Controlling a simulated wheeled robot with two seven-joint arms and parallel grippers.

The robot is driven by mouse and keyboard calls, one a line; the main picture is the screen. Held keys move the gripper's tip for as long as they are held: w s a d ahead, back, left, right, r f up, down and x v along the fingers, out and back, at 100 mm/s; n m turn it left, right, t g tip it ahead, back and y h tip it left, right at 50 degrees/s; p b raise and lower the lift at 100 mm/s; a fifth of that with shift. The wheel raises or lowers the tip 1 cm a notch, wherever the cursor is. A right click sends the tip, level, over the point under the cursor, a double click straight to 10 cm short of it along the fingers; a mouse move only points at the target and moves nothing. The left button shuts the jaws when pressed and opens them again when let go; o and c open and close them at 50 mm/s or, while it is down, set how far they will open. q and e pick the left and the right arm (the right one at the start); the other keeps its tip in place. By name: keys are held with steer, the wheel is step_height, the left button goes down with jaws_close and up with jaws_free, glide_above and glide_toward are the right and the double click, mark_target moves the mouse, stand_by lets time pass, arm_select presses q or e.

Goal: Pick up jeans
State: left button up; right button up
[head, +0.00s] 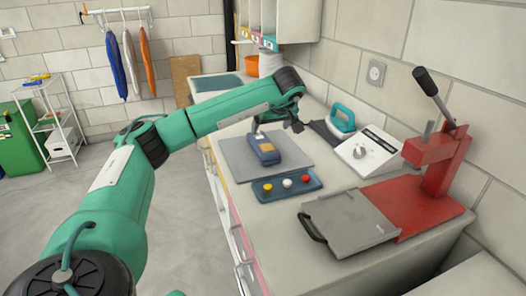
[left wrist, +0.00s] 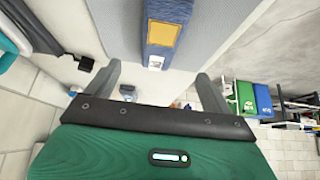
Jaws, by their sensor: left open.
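The jeans look like a small folded dark blue bundle with a tan patch (head: 265,152), lying on a grey mat (head: 238,160) on the counter. They also show at the top middle of the left wrist view (left wrist: 168,38). My left gripper (head: 277,128) is open and empty, just above the far end of the jeans. In the left wrist view its two fingers (left wrist: 160,82) are spread apart, with the jeans beyond them. I cannot tell whether a finger touches the jeans. My right gripper is in neither view.
A blue panel with coloured buttons (head: 287,185) lies in front of the mat. To the right are a teal iron (head: 341,120), a white box with a knob (head: 369,151) and a red press (head: 436,165) with a grey plate (head: 350,222). Wall shelving (head: 290,22) hangs at the back.

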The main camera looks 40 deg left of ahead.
mark_target(264, 143)
arm_select(q)
steer(key=x, duration=0.7)
steer(key=shift+f, duration=0.15)
steer(key=x, duration=0.5)
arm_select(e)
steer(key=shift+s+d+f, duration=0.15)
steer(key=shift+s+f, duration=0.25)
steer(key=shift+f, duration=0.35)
arm_select(q)
steer(key=shift+c, duration=0.4)
steer(key=c, duration=1.2)
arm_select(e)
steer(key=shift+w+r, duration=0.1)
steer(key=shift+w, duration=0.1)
arm_select(q)
steer(key=shift+r+p, duration=0.4)
steer(key=shift+r, duration=9.65)
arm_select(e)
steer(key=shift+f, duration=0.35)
